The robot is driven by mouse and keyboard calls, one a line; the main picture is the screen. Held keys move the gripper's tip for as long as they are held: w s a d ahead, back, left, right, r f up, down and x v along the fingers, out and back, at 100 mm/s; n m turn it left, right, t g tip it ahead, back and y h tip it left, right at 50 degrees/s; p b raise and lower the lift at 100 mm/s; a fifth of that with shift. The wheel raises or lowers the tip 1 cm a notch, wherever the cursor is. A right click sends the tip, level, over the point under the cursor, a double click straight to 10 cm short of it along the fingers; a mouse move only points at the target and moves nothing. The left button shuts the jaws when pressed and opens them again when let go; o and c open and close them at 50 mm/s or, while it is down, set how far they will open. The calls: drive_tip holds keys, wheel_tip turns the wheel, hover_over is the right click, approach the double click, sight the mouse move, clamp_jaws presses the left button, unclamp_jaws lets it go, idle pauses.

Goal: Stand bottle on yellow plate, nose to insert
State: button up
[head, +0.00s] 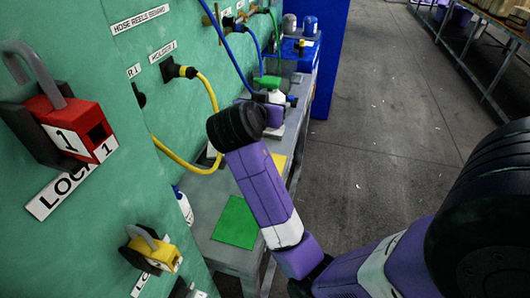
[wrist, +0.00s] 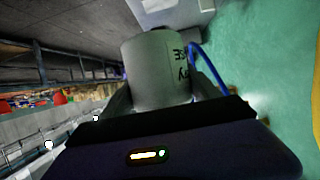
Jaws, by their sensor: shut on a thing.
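My gripper (wrist: 160,100) is shut on a pale bottle (wrist: 157,68) with dark lettering, its body between the two fingers in the wrist view. In the head view a white bottle with a green top (head: 272,83) shows at my gripper, beyond my dark wrist; the gripper's fingers are mostly hidden there. The yellow plate (head: 279,161) lies on the grey bench, partly covered by my forearm, nearer than the bottle. I cannot tell whether the bottle touches anything below it. I cannot make out the insert.
A green plate (head: 236,222) lies on the near bench. A second white bottle (head: 183,205) stands by the green wall panel. A yellow hose (head: 212,100) and blue hoses hang from the panel. Padlocks (head: 70,125) jut out at left. Open floor (head: 370,110) lies right of the bench.

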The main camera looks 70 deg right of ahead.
wheel_tip(320, 180, down, 15)
drive_tip(key=shift+f+b, duration=0.15)
drive_tip(key=shift+b, duration=0.2)
drive_tip(key=shift+f, duration=0.15)
drive_tip(key=o, duration=1.8)
drive_tip(key=shift+a+r, duration=0.1)
drive_tip(key=shift+r, duration=0.1)
drive_tip(key=v, duration=1.1)
drive_tip(key=shift+a, duration=0.4)
